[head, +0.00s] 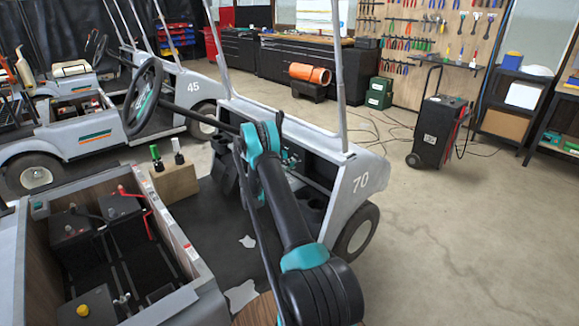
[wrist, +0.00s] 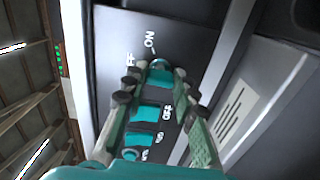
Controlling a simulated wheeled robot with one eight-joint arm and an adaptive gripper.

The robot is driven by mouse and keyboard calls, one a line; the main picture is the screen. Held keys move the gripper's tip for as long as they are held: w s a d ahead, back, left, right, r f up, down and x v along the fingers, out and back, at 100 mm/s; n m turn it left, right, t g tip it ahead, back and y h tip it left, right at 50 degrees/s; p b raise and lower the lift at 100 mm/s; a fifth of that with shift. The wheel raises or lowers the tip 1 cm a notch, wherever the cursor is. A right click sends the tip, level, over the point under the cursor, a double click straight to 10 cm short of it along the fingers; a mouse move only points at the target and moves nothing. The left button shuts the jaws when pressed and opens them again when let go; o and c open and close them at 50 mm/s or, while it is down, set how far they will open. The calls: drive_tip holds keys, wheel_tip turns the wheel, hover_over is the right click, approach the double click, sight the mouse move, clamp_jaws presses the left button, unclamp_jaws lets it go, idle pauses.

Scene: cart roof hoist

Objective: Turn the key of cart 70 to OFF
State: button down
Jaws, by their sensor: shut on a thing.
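Cart 70 (head: 335,196) is the grey cart in front of me, with its number on the side of the front body. My arm reaches over its floor to the dash, where my gripper (head: 288,158) is small and partly hidden. In the wrist view my gripper (wrist: 160,74) has its two fingers converging at the key switch on the dark dash panel (wrist: 185,40). It is shut on the key, which is largely hidden between the fingertips. White "ON" lettering shows just beyond the fingertips, and partly covered "FF" lettering is to their left. The key's exact angle cannot be told.
Teal switches (wrist: 155,111) with labels sit between the fingers on the panel. The steering wheel (head: 143,97) and its column stand left of my arm. A roof post (head: 338,75) rises beside the dash. An open battery bay (head: 110,235) lies at left.

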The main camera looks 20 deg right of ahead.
idle(0.3)
drive_tip(key=c, duration=1.2)
unclamp_jaws()
drive_tip(key=shift+a, duration=0.15)
drive_tip(key=v, duration=1.1)
drive_tip(key=shift+s+a, duration=0.15)
drive_tip(key=shift+a, duration=0.25)
